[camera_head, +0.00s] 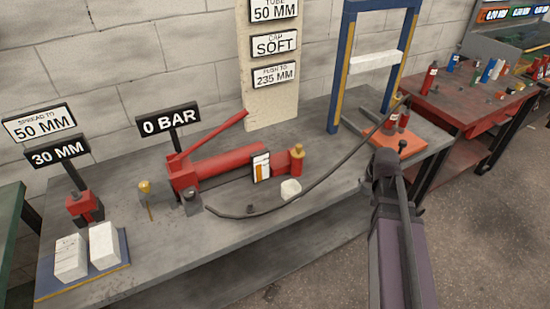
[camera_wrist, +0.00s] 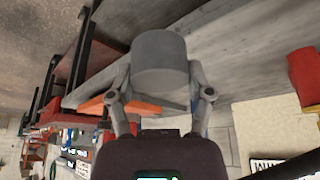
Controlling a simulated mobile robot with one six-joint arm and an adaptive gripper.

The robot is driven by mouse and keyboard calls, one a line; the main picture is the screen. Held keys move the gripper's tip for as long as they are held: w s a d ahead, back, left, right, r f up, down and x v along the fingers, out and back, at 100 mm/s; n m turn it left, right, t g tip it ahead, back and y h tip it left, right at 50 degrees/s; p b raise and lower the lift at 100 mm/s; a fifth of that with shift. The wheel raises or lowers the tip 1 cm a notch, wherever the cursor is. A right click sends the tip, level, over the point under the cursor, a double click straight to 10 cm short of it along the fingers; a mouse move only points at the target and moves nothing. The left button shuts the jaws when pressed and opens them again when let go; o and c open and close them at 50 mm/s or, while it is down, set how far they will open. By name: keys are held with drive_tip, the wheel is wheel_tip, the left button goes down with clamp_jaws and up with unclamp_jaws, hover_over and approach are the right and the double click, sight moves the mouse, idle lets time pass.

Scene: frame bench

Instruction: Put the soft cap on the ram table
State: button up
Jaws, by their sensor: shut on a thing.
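My gripper (camera_wrist: 160,80) is shut on a plain grey cylinder (camera_wrist: 158,58), one finger on each side; I take it to be the soft cap. In the head view my gripper (camera_head: 386,160) is over the front right part of the grey bench (camera_head: 235,245), and the cylinder cannot be made out there. The bench carries a red hand pump (camera_head: 225,165) with a raised lever; I take this bench to be the ram table. A sign (camera_head: 274,44) above reads "CAP SOFT".
A blue and yellow press frame (camera_head: 344,70) stands at the bench's right end, by an orange plate (camera_head: 412,145). A black hose (camera_head: 345,165) crosses the bench. A white faceted piece (camera_head: 291,189) lies near the pump. A red table (camera_head: 455,97) stands at right.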

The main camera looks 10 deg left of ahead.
drive_tip(key=b, duration=0.2)
hover_over(348, 167)
drive_tip(key=s, duration=0.1)
drive_tip(key=shift+s+a+f, duration=0.1)
drive_tip(key=shift+s+f, duration=0.05)
drive_tip(key=shift+f, duration=0.6)
drive_tip(key=shift+f+b, duration=1.5)
drive_tip(key=shift+f, duration=0.25)
drive_tip(key=shift+f, duration=0.15)
drive_tip(key=o, duration=1.2)
